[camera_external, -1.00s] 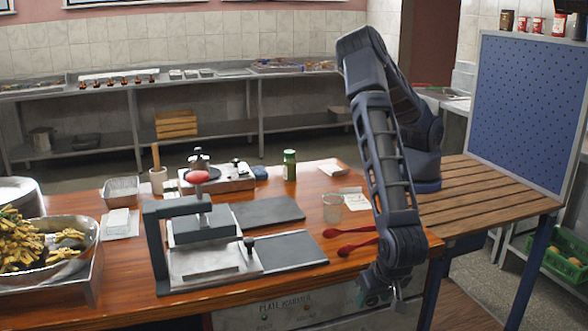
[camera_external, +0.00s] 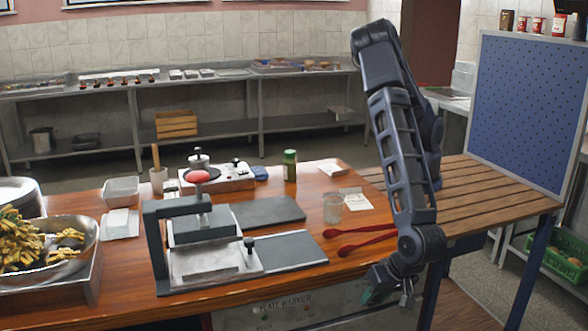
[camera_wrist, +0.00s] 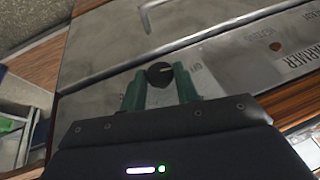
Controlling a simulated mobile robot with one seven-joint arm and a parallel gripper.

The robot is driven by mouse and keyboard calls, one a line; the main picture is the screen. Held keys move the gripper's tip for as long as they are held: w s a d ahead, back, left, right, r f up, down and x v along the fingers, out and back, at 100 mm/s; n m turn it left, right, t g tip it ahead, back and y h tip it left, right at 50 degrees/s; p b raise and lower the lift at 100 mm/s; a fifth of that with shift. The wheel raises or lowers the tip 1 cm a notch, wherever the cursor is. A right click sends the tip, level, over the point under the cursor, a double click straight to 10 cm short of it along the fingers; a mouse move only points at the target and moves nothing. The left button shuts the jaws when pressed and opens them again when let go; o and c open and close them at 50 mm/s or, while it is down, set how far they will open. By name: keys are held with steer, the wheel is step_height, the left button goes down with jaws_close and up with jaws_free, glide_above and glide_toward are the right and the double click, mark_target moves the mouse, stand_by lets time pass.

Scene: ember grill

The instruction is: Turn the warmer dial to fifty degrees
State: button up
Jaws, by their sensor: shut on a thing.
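The warmer dial (camera_wrist: 159,73) is a small round black knob with a pale pointer line, on the grey metal front of the plate warmer (camera_wrist: 110,48). In the wrist view my gripper (camera_wrist: 160,84) has its two green fingers on either side of the dial, shut on it. The pointer line points to the right in that view. The scale marks around the dial are too small to read. In the external view the plate warmer's front (camera_external: 292,310) shows below the table's front edge; my gripper (camera_external: 376,296) is at its right end and the dial is hidden.
The wooden table (camera_external: 345,270) overhangs the warmer. A slatted side table (camera_external: 480,205) stands to the right.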

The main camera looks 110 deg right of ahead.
steer(key=t, duration=0.2)
steer(key=s+t, duration=0.1)
steer(key=t, duration=0.1)
steer(key=shift+f+m, duration=0.2)
steer(key=shift+m, duration=0.2)
steer(key=shift+s+f+m+t+h, duration=0.1)
steer(key=shift+f+m+t+h, duration=0.4)
steer(key=shift+t, duration=1.55)
steer(key=shift+s+f+m+t+h, duration=0.15)
steer(key=shift+m+t+h, duration=0.65)
steer(key=shift+t, duration=1.3)
steer(key=shift+w+f+m+t+h, duration=0.1)
steer(key=shift+f+m+t+h, duration=0.5)
steer(key=shift+t, duration=1.45)
steer(key=shift+r+m, duration=0.3)
steer(key=o, duration=0.9)
steer(key=shift+o, duration=0.2)
steer(key=v, duration=1.1)
steer(key=shift+d, duration=0.1)
